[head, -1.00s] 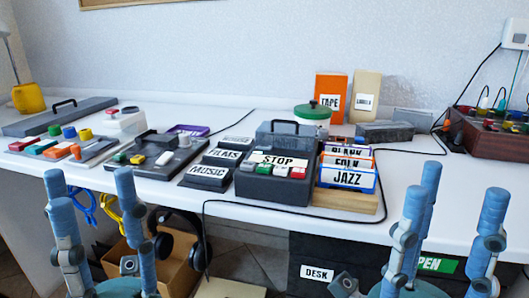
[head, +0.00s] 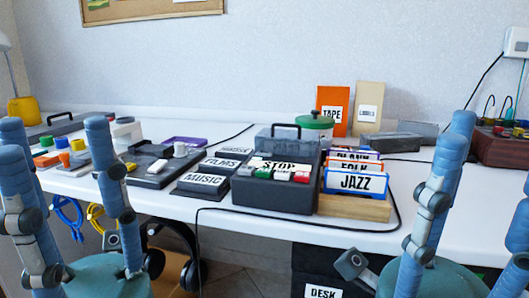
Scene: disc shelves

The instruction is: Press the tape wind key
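A dark grey tape machine (head: 270,196) with a carry handle stands on the white desk at the middle. A row of small keys runs along its front top: a pale one (head: 246,170) at left, then a green key (head: 263,173), a white key (head: 281,176) and a red key (head: 300,177). A STOP label lies behind them. I cannot read which key is the wind key. My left gripper (head: 55,135) is open and empty at the lower left, apart from the machine. My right gripper (head: 495,150) is open and empty at the lower right.
Card boxes in a wooden tray (head: 350,207) stand right of the machine. Black MUSIC and FILMS blocks (head: 203,183) and a dark panel with a white key (head: 158,166) lie left. A green-lidded tub (head: 315,122) stands behind. A black cable crosses the desk's front edge.

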